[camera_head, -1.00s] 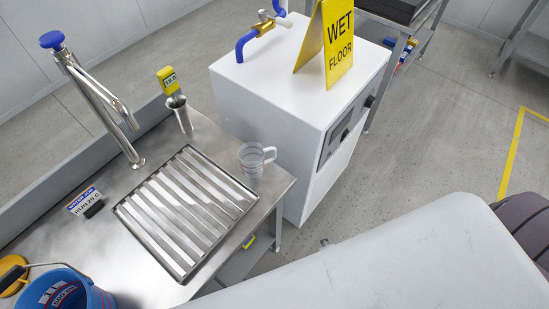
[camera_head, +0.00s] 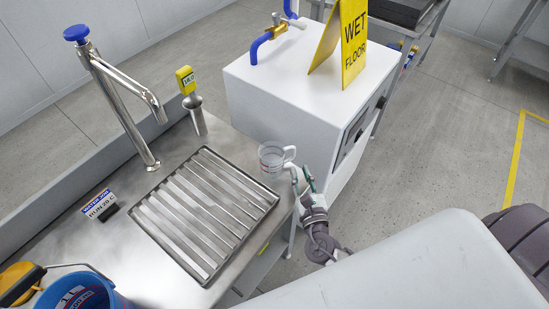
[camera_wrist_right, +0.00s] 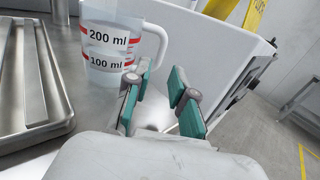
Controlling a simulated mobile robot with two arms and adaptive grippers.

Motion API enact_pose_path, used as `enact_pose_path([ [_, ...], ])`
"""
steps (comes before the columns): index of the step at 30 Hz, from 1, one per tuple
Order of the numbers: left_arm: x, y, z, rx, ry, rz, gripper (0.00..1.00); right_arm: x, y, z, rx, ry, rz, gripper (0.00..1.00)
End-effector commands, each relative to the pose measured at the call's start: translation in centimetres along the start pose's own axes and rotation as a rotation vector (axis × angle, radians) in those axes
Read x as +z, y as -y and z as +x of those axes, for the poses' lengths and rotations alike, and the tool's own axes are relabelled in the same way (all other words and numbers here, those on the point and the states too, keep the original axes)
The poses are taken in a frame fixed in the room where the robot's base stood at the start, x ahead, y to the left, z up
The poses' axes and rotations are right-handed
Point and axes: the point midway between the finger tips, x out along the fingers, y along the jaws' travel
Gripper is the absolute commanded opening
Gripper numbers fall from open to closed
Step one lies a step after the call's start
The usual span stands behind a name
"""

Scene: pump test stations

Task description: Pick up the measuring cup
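The measuring cup (camera_head: 272,158) is clear, with a white handle, and stands upright at the right edge of the steel counter, beside the slatted drain grate. In the right wrist view the cup (camera_wrist_right: 104,38) shows red bands and 100 ml and 200 ml marks, with its handle towards the right. My right gripper (camera_head: 303,180) is just right of and in front of the cup. Its teal-padded fingers (camera_wrist_right: 158,88) are apart with nothing between them; the left finger is close to the handle, and I cannot tell whether it touches. My left gripper is not in view.
The drain grate (camera_head: 205,212) lies left of the cup. A tall tap (camera_head: 125,105), a steel holder with a yellow gauge (camera_head: 187,82) and a blue bucket (camera_head: 80,292) are on the counter. A white cabinet (camera_head: 290,95) with a yellow wet floor sign (camera_head: 342,45) stands behind.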

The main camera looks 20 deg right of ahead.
Motion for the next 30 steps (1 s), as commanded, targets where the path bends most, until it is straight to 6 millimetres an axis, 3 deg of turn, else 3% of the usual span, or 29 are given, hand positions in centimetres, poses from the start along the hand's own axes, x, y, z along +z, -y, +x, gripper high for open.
enact_pose_path([
  [3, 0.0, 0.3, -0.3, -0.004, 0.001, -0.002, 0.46, 0.1, 0.0, 1.7, -0.002, 0.001, 0.001, 0.24],
  [10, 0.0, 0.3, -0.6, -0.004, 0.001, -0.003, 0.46, 0.0, 0.0, 3.5, -0.002, 0.000, 0.003, 0.24],
  [18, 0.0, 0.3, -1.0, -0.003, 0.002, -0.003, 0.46, 0.0, 0.1, 7.4, -0.002, 0.000, 0.004, 0.24],
  [27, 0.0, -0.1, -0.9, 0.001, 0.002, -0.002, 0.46, -0.1, 0.0, 7.9, -0.002, -0.001, 0.004, 0.24],
  [30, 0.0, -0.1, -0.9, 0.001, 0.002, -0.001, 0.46, -0.1, 0.0, 7.9, -0.001, -0.001, 0.004, 0.09],
])
